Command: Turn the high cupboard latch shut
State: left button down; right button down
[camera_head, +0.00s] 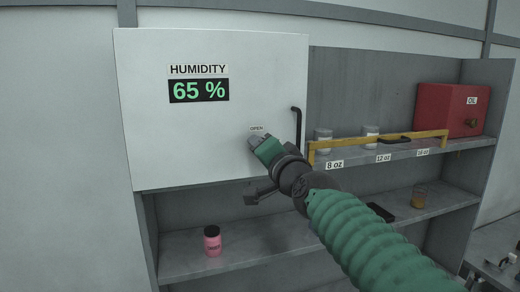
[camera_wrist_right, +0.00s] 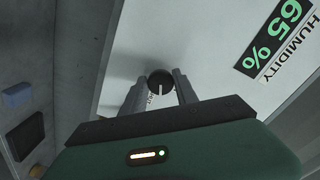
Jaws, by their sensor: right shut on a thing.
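The high cupboard has a closed white door (camera_head: 215,110) with a green humidity display (camera_head: 199,91) reading 65 %. Its latch (camera_wrist_right: 160,78) is a dark round knob with a white mark, seen in the right wrist view between my fingers. In the head view an "OPEN" label (camera_head: 257,128) sits just above my right gripper (camera_head: 253,140), which hides the latch there. My right gripper (camera_wrist_right: 160,93) is shut on the latch, one finger on each side. My left gripper is in neither view.
A black door handle (camera_head: 297,125) stands close to the right of my gripper. Further right are shelves with jars, a yellow rail (camera_head: 380,142) and a red oil box (camera_head: 447,110). A pink bottle (camera_head: 212,240) stands on the lower shelf.

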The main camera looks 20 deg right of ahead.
jog(key=shift+s+d+r+m, duration=0.1)
jog(key=shift+r+m, duration=0.1)
jog(key=shift+m, duration=0.9)
jog(key=shift+d+r+m, duration=0.1)
jog(key=shift+r+m, duration=0.05)
jog(key=shift+m, duration=0.95)
jog(key=c, duration=1.2)
grip_release()
jog(key=shift+c, duration=0.2)
jog(key=shift+o, duration=1.2)
jog(key=shift+f, duration=0.1)
jog(key=shift+o, duration=0.3)
jog(key=shift+s+d+f, duration=0.1)
jog(key=shift+d, duration=0.05)
